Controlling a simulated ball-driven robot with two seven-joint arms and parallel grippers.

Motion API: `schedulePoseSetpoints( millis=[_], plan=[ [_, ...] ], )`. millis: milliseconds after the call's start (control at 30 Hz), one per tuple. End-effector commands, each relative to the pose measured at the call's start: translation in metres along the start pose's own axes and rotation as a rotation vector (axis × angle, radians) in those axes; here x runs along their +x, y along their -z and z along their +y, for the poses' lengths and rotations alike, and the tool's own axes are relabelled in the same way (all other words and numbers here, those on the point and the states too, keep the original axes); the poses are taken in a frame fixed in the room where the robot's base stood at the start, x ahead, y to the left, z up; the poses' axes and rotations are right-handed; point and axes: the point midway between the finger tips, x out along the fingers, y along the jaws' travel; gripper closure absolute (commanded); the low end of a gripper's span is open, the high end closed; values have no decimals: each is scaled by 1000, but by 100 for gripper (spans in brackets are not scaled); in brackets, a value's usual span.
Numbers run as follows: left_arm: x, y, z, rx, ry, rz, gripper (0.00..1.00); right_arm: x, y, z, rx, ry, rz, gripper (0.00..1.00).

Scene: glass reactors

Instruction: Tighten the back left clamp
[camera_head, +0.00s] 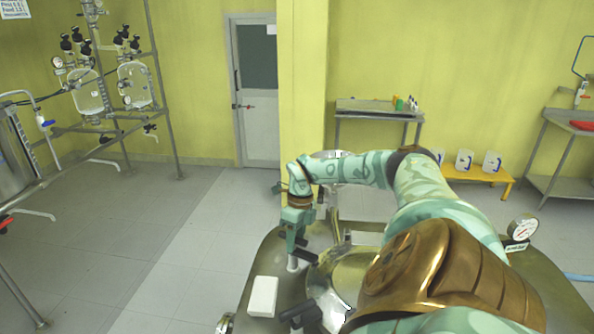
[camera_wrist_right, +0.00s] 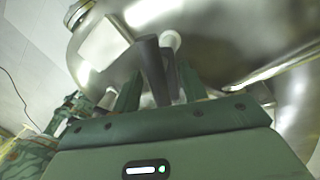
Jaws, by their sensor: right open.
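The back left clamp (camera_head: 300,254) stands on the steel reactor lid, with a black handle and a pale post. My right gripper (camera_head: 291,239) comes down over it from above, at the far left part of the lid. In the right wrist view, the two green fingers of the right gripper (camera_wrist_right: 160,76) are apart. The black clamp handle (camera_wrist_right: 151,66) lies between them, with a gap beside the left finger; contact at the right finger is unclear. The gripper partly hides the clamp in the head view. My left gripper is not in view.
A white block (camera_head: 263,296) lies on the lid near the left edge. Another black-handled clamp (camera_head: 300,314) is at the front left. A pressure gauge (camera_head: 522,228) stands at the lid's right. My right arm covers much of the lid. Open floor lies left.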

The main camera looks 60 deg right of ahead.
Motion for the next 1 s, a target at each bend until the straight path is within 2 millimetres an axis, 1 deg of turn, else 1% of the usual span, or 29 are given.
schedulePoseSetpoints(
  millis=[167, 400, 500, 600, 700, 767, 1000],
  plan=[
    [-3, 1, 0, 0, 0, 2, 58, -32, -1, -1, 0, 4, -6, 58],
    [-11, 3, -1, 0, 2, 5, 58, -99, -1, 0, 0, 2, -7, 58],
    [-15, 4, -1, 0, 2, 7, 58, -124, -1, 0, 1, 1, -6, 58],
    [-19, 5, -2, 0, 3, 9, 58, -142, 0, 0, 1, 1, -5, 58],
    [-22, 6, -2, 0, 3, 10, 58, -154, 0, 0, 0, 1, -5, 58],
    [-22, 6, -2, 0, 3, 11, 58, -158, 0, -1, -1, 0, -4, 58],
    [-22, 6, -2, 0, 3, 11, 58, -160, 0, -1, 0, 0, -2, 58]
  ],
)
